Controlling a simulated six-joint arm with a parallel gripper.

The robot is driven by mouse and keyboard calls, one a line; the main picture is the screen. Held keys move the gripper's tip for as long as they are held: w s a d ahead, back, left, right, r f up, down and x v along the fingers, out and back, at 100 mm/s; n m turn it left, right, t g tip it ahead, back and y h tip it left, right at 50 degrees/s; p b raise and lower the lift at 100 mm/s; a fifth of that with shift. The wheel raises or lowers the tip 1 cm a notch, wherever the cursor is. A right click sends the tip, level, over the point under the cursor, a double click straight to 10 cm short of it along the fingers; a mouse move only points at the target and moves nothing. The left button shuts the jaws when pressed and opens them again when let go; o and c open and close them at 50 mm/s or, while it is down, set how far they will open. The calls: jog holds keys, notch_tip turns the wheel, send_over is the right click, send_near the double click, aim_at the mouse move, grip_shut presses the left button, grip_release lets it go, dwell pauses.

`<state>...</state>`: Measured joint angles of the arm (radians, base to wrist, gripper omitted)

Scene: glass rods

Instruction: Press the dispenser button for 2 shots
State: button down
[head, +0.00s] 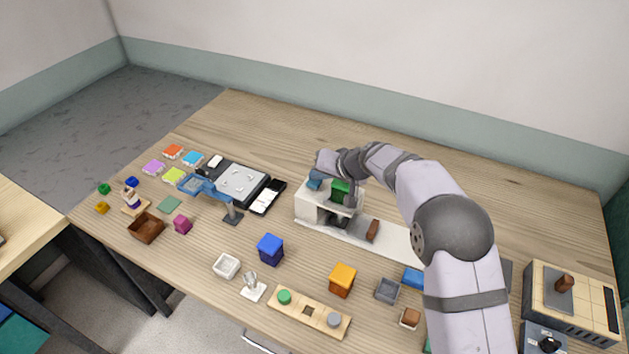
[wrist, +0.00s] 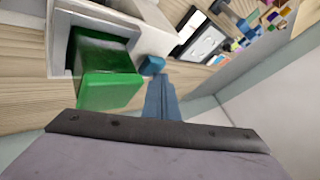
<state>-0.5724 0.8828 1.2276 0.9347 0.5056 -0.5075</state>
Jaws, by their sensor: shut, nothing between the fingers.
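The dispenser is a white machine (head: 308,207) at the middle of the table, with a green block (head: 340,191) set in its upper part. In the wrist view the green block (wrist: 110,85) sits in the white housing (wrist: 155,32). A small blue block (head: 315,180), which looks like the button, is at the dispenser's top left; it also shows in the wrist view (wrist: 152,65). My gripper (wrist: 160,80) is shut and empty, its blue-grey fingertips right by the blue block. I cannot tell whether they touch. My wrist hides part of the dispenser's top.
A brown piece (head: 373,230) stands on the white strip right of the dispenser. A blue cube (head: 270,249), an orange cube (head: 342,280) and a wooden board (head: 308,311) are in front. A grey tray (head: 241,184) is to the left. The table behind is clear.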

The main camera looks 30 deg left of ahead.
aim_at(318, 183)
jog(key=shift+f+b, duration=0.5)
jog(key=shift+f, duration=0.05)
dwell(0.4)
jog(key=shift+r, duration=0.1)
dwell(0.4)
jog(key=shift+r+p, duration=0.65)
jog(key=shift+r, duration=0.45)
jog(key=shift+r, duration=0.1)
jog(key=shift+r+p, duration=1.55)
jog(key=shift+r, duration=0.9)
jog(key=shift+d, duration=0.1)
